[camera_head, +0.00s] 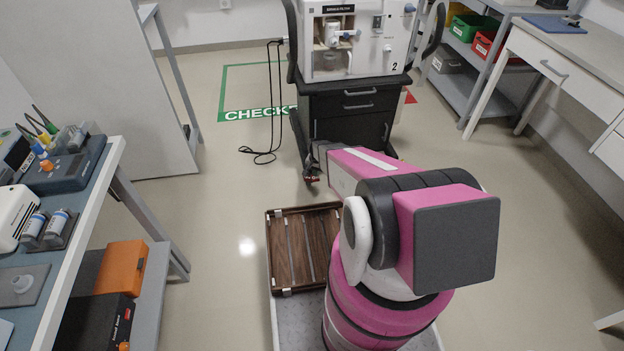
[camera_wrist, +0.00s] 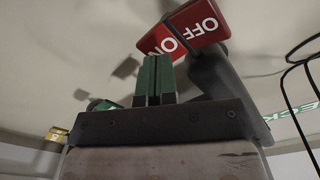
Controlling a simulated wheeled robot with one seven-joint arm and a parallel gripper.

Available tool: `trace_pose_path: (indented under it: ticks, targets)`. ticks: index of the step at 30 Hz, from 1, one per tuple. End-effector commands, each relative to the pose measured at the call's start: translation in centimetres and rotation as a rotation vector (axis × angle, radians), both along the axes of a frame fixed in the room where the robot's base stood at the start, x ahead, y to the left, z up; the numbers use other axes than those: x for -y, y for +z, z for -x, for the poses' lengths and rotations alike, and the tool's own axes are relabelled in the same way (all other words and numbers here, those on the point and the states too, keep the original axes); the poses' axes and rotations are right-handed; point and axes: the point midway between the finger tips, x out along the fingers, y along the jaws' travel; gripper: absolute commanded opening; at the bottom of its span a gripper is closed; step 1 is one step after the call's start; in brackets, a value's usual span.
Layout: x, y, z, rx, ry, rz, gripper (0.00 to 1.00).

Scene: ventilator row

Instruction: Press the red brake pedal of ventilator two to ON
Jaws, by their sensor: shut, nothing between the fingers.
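Ventilator two (camera_head: 355,40), a white unit marked 2, stands on a dark wheeled drawer cart (camera_head: 350,110) in the head view. Its red brake pedal (camera_wrist: 180,35) fills the upper middle of the wrist view, with ON on its left half and OFF on its right half, both upside down. A small red patch also shows low at the cart's left front (camera_head: 311,180). My gripper (camera_wrist: 153,60) is shut and empty, its green fingers together just below the ON half in the picture. I cannot tell whether they touch it. In the head view my arm hides the fingers.
Black cables (camera_head: 268,110) hang left of the cart to the floor, near a green floor marking (camera_head: 255,115). A workbench (camera_head: 85,220) stands at left and a white desk (camera_head: 560,50) at right.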

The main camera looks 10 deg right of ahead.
Motion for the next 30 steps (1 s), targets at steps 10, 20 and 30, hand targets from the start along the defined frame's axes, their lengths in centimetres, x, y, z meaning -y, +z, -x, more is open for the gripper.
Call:
trace_pose_path:
  ticks: [10,20,30]
  targets:
    - [0.0,3.2,0.1,0.002,0.0,0.001,0.0]
    - [0.0,5.4,0.0,0.001,0.0,0.001,0.0]
    - [0.0,5.4,0.0,0.001,0.0,0.001,0.0]
